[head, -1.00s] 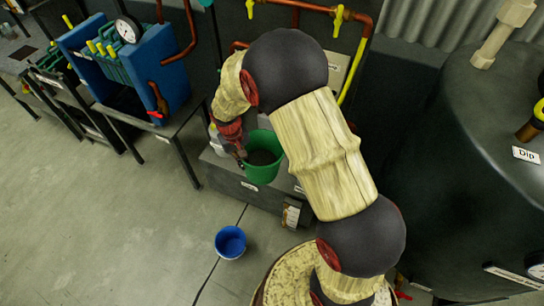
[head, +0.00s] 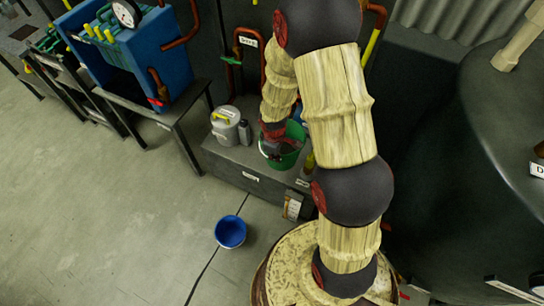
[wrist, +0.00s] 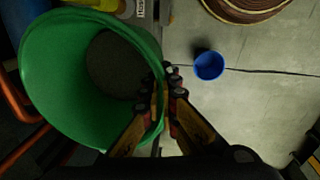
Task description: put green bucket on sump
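The green bucket (head: 290,157) is at the right part of a low dark grey box (head: 222,164), with a small front label too small to read; I take this box to be the sump. I cannot tell whether the bucket rests on it or hangs just above. In the wrist view the bucket (wrist: 45,75) fills the left side, with dark grey contents or bottom inside. My gripper (wrist: 167,85) has its fingers close together on the bucket's rim, one inside and one outside. In the head view my gripper (head: 272,146) partly hides the bucket.
A grey canister (head: 225,128) and a small dark bottle (head: 244,132) stand on the box's left part. A yellow-topped bottle (head: 309,162) is just right of the bucket. A blue bucket (head: 230,231) stands on the floor. A large dark tank (head: 450,190) is on the right.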

